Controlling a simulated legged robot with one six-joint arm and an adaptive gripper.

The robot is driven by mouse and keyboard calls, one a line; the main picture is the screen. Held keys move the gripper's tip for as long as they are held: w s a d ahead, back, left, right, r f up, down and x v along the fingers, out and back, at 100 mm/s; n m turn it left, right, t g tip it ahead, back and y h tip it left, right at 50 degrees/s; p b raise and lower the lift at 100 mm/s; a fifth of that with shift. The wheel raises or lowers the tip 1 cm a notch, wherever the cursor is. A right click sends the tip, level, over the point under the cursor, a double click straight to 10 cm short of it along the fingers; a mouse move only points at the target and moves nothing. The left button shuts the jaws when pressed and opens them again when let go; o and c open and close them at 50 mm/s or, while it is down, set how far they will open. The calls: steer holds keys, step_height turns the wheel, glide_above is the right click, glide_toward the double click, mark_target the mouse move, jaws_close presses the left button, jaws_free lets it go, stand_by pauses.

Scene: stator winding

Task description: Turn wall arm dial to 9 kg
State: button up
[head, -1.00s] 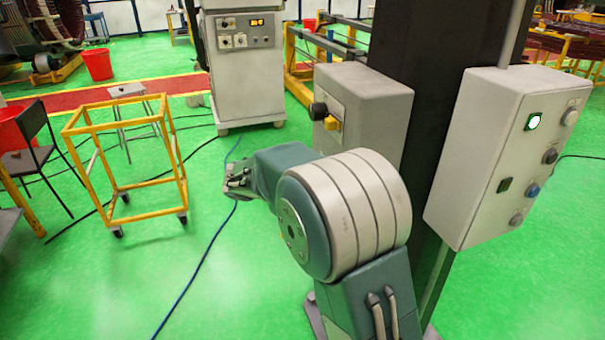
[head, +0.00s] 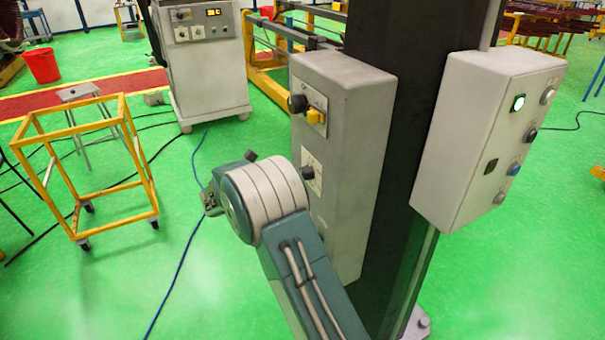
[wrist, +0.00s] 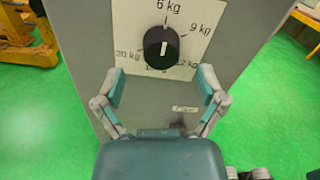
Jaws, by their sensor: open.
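The dial (wrist: 161,46) is a round black knob with a white line on a white plate (wrist: 187,21) in the wrist view. The plate reads 6 kg at the top, 9 kg at the upper right, 12 kg at the lower right and 20 kg at the left; the bottom label is partly hidden. The white line is nearly vertical; I cannot tell which end is the pointer. My gripper (wrist: 162,86) is open and empty, its fingers apart below the dial in the picture and not touching it. The dial's plate shows in the head view (head: 316,174), on the grey wall box (head: 365,85).
Above that plate are another black knob (head: 297,103) and a yellow switch (head: 315,115). A control box (head: 465,135) with a lit green button is to the right of the dark column (head: 405,120). A yellow cart (head: 122,103) and open green floor are at left.

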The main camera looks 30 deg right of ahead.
steer(key=shift+d, duration=1.95)
steer(key=c, duration=1.1)
